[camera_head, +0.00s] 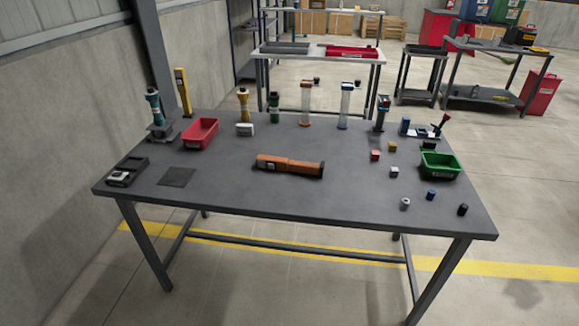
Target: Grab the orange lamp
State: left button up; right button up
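One orange lamp-like tool (289,166) lies on its side near the middle of the grey table (330,209). It is long, with a dark end at the right and a small pale label at the left. Open tabletop surrounds it and nothing touches it. Neither of my grippers shows in the head view.
A red bin (201,134) stands left and a green bin (440,166) right. Several upright tools line the back edge. Small blocks and cylinders lie on the right. A dark tray (127,171) and a flat black pad (176,177) lie left. The front middle is clear.

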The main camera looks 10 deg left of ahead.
aim_at(283, 164)
jog(key=j+z, duration=0.15)
jog(key=z, duration=0.25)
jog(key=j+z, duration=0.2)
jog(key=z, duration=0.15)
jog(key=j+z, duration=0.15)
jog(key=z, duration=0.25)
jog(key=j+z, duration=0.2)
jog(key=j, duration=0.25)
jog(key=k+j+z, duration=0.2)
jog(key=j, duration=0.25)
jog(key=k+j, duration=0.1)
jog(key=j, duration=0.35)
jog(key=k+j+z, duration=0.1)
jog(key=j, duration=0.3)
